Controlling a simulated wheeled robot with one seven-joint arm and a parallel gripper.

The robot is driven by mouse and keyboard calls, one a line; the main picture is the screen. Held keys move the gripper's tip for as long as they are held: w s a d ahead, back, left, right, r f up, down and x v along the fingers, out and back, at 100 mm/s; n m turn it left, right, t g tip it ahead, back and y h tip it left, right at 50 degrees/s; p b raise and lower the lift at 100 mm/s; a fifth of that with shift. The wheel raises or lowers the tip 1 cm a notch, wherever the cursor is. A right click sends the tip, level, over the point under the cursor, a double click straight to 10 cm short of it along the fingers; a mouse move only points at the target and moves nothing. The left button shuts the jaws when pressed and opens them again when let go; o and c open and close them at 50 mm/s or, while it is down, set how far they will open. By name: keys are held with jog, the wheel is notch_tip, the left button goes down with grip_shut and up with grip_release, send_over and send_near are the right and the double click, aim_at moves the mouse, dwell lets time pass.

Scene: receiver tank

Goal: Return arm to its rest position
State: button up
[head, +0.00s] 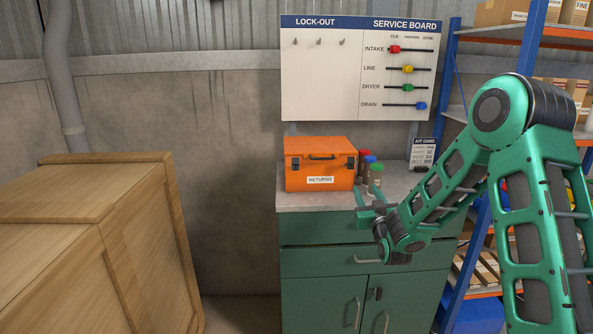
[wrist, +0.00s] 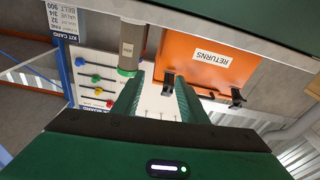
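My gripper (head: 369,196) is at the front of the green cabinet's worktop (head: 315,200), right of the orange RETURNS box (head: 310,178). In the wrist view its two green fingers (wrist: 160,92) stand apart with nothing held between them. My arm reaches in from the right, bent at the elbow. Behind the gripper stand small items with red, blue and green tops (head: 371,165), partly hidden by it. A grey cylinder with a green end (wrist: 131,50) shows close by the left finger in the wrist view. The box also shows there (wrist: 215,65), upside down.
A large wooden crate (head: 80,240) fills the left foreground. A service board (head: 340,70) with coloured sliders hangs on the wall. A kit card (head: 423,152) stands on the worktop. Blue shelving (head: 515,80) with cartons stands behind my arm. A gap lies between crate and cabinet.

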jog(key=s+d+f+m+g+h, duration=0.1)
jog(key=s+d+m+g+h, duration=0.1)
jog(key=s+d+g, duration=0.65)
jog(key=s+d+f+m+g+h, duration=0.15)
jog(key=s+d+g, duration=0.25)
jog(key=s+d, duration=0.85)
jog(key=s+a+m+g+y, duration=0.1)
jog(key=s+a+m+g, duration=0.1)
jog(key=s, duration=1.5)
jog(key=s+a+m+g+y, duration=0.2)
jog(key=s+a+g, duration=0.3)
jog(key=s, duration=1.1)
jog(key=shift+s+r, duration=0.35)
jog(key=shift+r, duration=0.1)
jog(key=shift+a, duration=0.1)
jog(key=shift+w+f, duration=0.25)
jog(key=shift+w, duration=0.4)
